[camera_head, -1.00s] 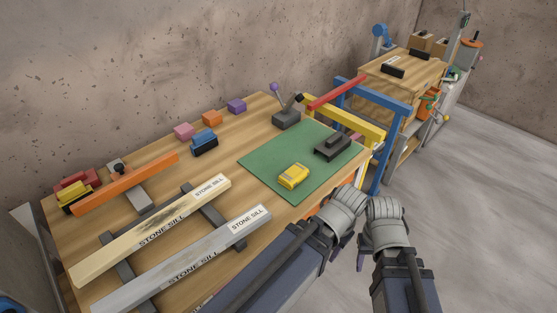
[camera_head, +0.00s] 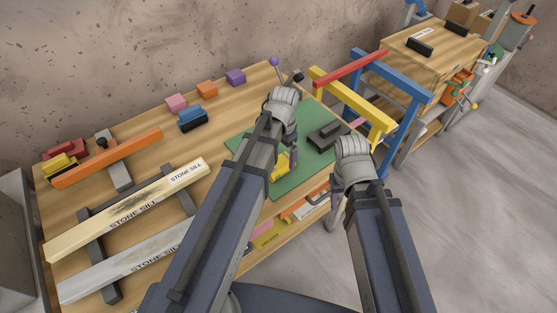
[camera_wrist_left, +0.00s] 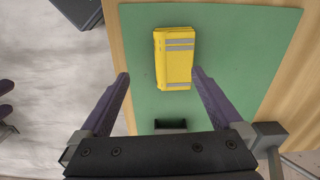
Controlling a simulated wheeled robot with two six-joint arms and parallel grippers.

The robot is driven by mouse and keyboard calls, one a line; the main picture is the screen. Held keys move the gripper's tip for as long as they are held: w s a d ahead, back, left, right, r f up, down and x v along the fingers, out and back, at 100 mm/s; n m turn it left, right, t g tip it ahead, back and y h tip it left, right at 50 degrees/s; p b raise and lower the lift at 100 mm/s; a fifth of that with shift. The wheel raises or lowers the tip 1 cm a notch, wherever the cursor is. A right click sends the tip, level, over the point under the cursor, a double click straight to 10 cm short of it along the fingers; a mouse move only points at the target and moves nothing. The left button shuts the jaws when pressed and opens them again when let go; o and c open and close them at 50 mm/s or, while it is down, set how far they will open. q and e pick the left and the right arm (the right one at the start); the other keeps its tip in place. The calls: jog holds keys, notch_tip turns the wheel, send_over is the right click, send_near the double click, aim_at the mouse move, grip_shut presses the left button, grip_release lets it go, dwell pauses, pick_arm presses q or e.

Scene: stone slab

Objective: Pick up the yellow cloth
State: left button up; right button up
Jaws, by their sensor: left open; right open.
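The yellow cloth (camera_wrist_left: 174,58) is a folded yellow block with grey stripes, lying on the green mat (camera_wrist_left: 240,40) in the left wrist view. In the head view only part of the cloth (camera_head: 281,162) shows, the rest hidden behind my left gripper. My left gripper (camera_head: 288,140) is above the mat, over the cloth. In the left wrist view its two fingers (camera_wrist_left: 160,82) are spread apart, with the cloth ahead of and between them, not gripped. My right gripper (camera_head: 358,180) is open and empty, beyond the front edge of the bench, to the right of the mat.
A dark block (camera_head: 328,136) sits on the mat, right of my left gripper. Two stone sills, a light one (camera_head: 130,207) and a grey one (camera_head: 125,262), lie on supports at left. Yellow (camera_head: 350,100) and blue (camera_head: 385,80) frames stand beyond the bench's right end.

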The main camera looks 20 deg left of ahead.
aim_at(279, 164)
pick_arm(q)
jog(key=shift+w+a+r+m, duration=0.3)
jog(key=shift+w+a, duration=0.5)
jog(key=shift+a, duration=0.05)
notch_tip(279, 164, down, 2)
jog(key=shift+f+b, duration=0.1)
jog(key=shift+b, duration=0.95)
jog(key=f+b, duration=0.5)
jog(key=f, duration=0.1)
jog(key=shift+w+b, duration=0.25)
jog(key=shift+b, duration=0.15)
jog(key=shift+r, duration=0.15)
jog(key=c, duration=1.2)
